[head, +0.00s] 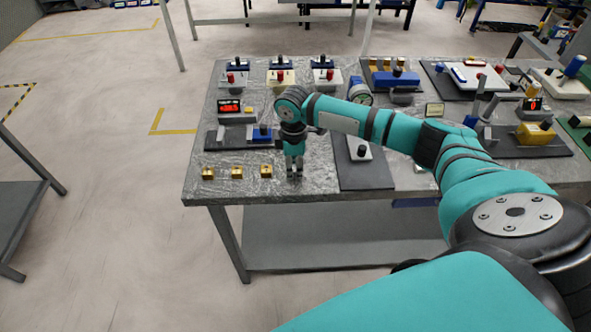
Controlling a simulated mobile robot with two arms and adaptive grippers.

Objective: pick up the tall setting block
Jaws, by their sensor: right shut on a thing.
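My right gripper (295,173) points down near the front edge of the table, just right of a row of small brass blocks. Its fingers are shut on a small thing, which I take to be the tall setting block. The fingers hide most of it, and it is too small to make out its shape or whether it touches the table top. My left gripper is not in view.
Three brass blocks (237,172) stand along the front left of the grey table (320,190). Behind them lies a dark mat (230,143) with a blue device (262,133). A dark mat (362,178) with a white gauge (361,150) is to the right. Instruments fill the back.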

